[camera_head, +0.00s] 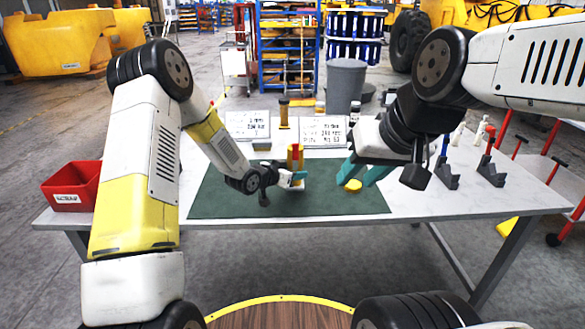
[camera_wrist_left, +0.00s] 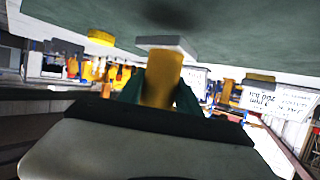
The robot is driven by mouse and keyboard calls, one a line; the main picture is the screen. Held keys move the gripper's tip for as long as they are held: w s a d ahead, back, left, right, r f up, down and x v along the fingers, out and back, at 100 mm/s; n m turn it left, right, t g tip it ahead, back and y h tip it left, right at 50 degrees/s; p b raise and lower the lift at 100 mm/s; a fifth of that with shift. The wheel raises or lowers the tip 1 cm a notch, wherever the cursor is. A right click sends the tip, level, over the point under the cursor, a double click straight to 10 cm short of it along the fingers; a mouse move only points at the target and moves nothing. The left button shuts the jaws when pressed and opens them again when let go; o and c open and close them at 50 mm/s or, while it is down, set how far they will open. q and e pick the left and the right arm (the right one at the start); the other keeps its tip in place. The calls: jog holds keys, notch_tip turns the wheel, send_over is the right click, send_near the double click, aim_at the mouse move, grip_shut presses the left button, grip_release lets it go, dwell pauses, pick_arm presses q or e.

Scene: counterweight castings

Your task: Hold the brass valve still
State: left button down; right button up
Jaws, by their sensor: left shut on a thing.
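The brass valve (camera_head: 295,157) stands upright over the green mat (camera_head: 230,205), with a red part at its top. In the left wrist view the valve (camera_wrist_left: 162,80) shows as a yellow body on a pale grey base, between teal fingers. My left gripper (camera_head: 297,179) is shut on it, coming from the left. The picture does not clearly show whether the base touches the mat. My right gripper (camera_head: 362,171) is open and empty to the right of the valve, its teal fingers pointing down over a yellow round piece (camera_head: 353,185) on the mat.
A red bin (camera_head: 72,187) stands at the table's left end. Two printed signs (camera_head: 322,131) and a dark-topped yellow container (camera_head: 284,113) stand along the back. Dark stands (camera_head: 489,170) holding tools are at the right. The front and left of the mat are clear.

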pick_arm(q)
jog(key=shift+w+f, duration=0.25)
jog(key=shift+w, duration=1.2)
jog(key=shift+w+f, duration=0.2)
jog(key=shift+w, duration=1.25)
jog(key=shift+f, duration=0.1)
jog(key=shift+f, duration=0.7)
jog(key=shift+f, duration=0.3)
jog(key=c, duration=1.6)
grip_release()
jog(key=shift+s+f, duration=0.1)
grip_shut()
